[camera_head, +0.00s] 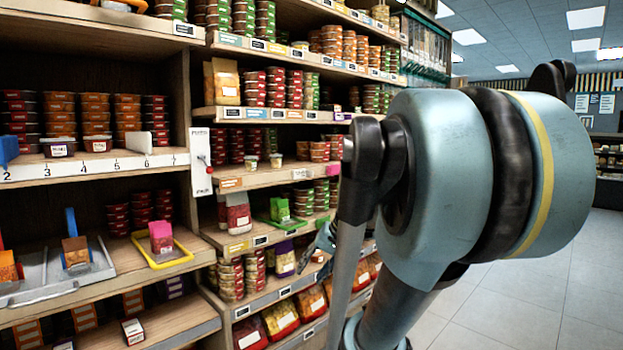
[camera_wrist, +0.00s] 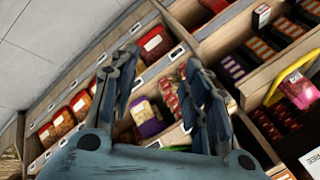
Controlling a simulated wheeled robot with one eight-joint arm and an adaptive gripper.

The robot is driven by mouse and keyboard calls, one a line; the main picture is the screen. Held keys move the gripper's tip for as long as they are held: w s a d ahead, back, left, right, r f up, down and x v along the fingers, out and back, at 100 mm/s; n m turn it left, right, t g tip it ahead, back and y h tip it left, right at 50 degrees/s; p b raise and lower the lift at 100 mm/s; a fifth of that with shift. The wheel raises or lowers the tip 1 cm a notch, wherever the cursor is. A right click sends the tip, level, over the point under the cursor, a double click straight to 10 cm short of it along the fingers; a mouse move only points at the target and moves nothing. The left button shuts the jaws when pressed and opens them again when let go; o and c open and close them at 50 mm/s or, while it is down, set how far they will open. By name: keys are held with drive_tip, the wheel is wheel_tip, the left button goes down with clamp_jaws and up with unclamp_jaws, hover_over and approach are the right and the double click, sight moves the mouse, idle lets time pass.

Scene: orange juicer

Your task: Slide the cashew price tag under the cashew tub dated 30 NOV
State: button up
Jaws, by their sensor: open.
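Two small light-coloured tubs stand on the middle shelf in the head view, a left tub (camera_head: 251,161) and a right tub (camera_head: 275,160). I cannot read a date on either, or tell which is the cashew tub. The shelf rail below carries an orange tag (camera_head: 232,183) and a white tag (camera_head: 301,173); their print is too small to read, so I cannot tell the cashew price tag. My gripper (camera_wrist: 162,60) is open and empty in the wrist view, its two fingers apart in front of lower shelves. In the head view my arm partly hides it.
A numbered shelf (camera_head: 100,167) with stacked tubs is at the left. Bagged goods (camera_head: 281,317) fill the lower shelves. The floor (camera_head: 520,290) at the right is clear.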

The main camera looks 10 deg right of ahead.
drive_tip(key=w+r+m+t+y, duration=0.2)
drive_tip(key=w+r+y, duration=0.1)
drive_tip(key=w+r, duration=0.55)
drive_tip(key=m+t+y, duration=0.3)
drive_tip(key=m+t, duration=0.3)
drive_tip(key=t, duration=0.2)
approach(312, 174)
drive_tip(key=x, duration=1.1)
drive_tip(key=shift+w+d+f, duration=0.15)
drive_tip(key=shift+d, duration=0.15)
